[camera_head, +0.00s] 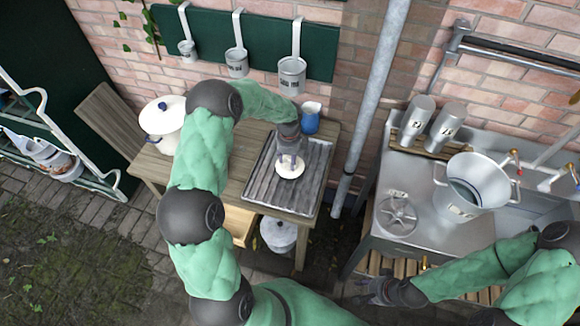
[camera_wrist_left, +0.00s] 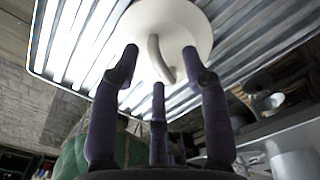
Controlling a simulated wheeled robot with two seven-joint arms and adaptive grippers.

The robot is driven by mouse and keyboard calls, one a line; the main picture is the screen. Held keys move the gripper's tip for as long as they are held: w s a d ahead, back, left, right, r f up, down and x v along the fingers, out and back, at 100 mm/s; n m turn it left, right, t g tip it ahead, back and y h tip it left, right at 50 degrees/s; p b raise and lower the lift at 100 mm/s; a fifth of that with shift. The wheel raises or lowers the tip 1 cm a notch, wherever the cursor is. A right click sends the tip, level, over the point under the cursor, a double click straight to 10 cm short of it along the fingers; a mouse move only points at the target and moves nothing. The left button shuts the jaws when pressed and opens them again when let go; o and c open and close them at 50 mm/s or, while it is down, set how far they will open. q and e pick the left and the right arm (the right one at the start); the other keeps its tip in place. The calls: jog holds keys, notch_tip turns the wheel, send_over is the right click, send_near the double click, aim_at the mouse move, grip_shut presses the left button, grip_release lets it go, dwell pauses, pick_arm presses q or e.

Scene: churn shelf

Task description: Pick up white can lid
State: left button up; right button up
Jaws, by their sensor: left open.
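The white can lid (camera_head: 291,172) is a round disc lying on the ribbed metal drain tray on the wooden table. In the left wrist view, the lid (camera_wrist_left: 195,25) shows a curved grey handle (camera_wrist_left: 160,58) at its middle. My left gripper (camera_head: 289,158) is right over the lid, fingers pointing down. In the wrist view, the open fingers (camera_wrist_left: 160,65) are spread around the handle, with no clear grip on it. Whether the fingertips touch the lid cannot be told. My right gripper (camera_head: 374,291) is low, in front of the metal sink bench, away from the lid; its finger opening is unclear.
The ribbed tray (camera_head: 262,187) has a raised rim. A blue-and-white jug (camera_head: 310,120) stands behind it, and a white pot (camera_head: 163,118) to the left. Metal cups hang on a green board (camera_head: 262,38). A drainpipe (camera_head: 372,90) separates the table from the sink bench with a bucket (camera_head: 470,183).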

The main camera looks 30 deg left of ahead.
pick_arm(q)
grip_shut()
